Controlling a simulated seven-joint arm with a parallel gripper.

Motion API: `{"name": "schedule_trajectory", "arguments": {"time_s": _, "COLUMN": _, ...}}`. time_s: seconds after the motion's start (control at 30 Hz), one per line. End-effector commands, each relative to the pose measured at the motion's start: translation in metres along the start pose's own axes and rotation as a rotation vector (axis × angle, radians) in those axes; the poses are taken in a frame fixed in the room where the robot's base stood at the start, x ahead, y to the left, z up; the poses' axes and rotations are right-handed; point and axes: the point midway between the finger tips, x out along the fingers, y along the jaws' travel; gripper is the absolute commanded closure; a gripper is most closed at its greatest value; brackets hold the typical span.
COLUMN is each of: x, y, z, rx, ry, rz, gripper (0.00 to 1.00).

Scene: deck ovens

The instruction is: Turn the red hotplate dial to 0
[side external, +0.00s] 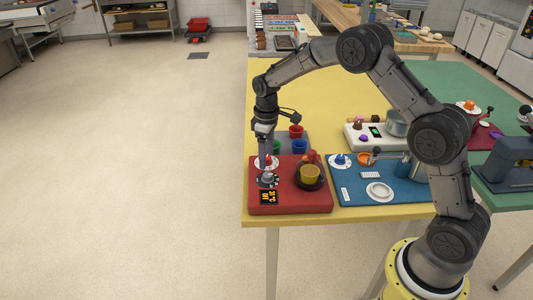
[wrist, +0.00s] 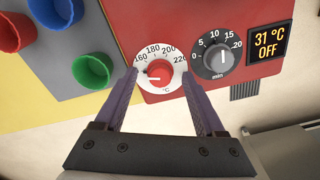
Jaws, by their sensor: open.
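The red dial (wrist: 159,72) sits on a round white plate marked 160 to 220 and °C, on the red hotplate unit (wrist: 118,14). Its white pointer mark faces left in the wrist view, away from the numbers I can read; I see no 0 on this scale. In the side view the dial is mostly hidden by my gripper (side external: 266,162) at the left of the red unit (side external: 290,203). My gripper (wrist: 159,74) is open, with one fingertip on each side of the dial. I cannot tell whether the fingers touch it.
A black minute dial (wrist: 216,58) is close to the right finger, beside a display (wrist: 268,43) reading 31 °C OFF. Red, green and blue cups (wrist: 92,70) are nearby. A blue board (side external: 345,193) lies to the right.

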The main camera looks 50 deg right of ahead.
Motion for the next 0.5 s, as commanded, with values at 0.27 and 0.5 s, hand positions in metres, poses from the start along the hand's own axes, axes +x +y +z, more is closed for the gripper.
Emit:
{"name": "schedule_trajectory", "arguments": {"time_s": 0.27, "x": -0.018, "y": 0.001, "z": -0.001, "rx": 0.000, "ry": 0.003, "rz": 0.002, "gripper": 0.28}}
{"name": "schedule_trajectory", "arguments": {"time_s": 0.5, "x": -0.069, "y": 0.001, "z": -0.001, "rx": 0.000, "ry": 0.005, "rz": 0.003, "gripper": 0.28}}
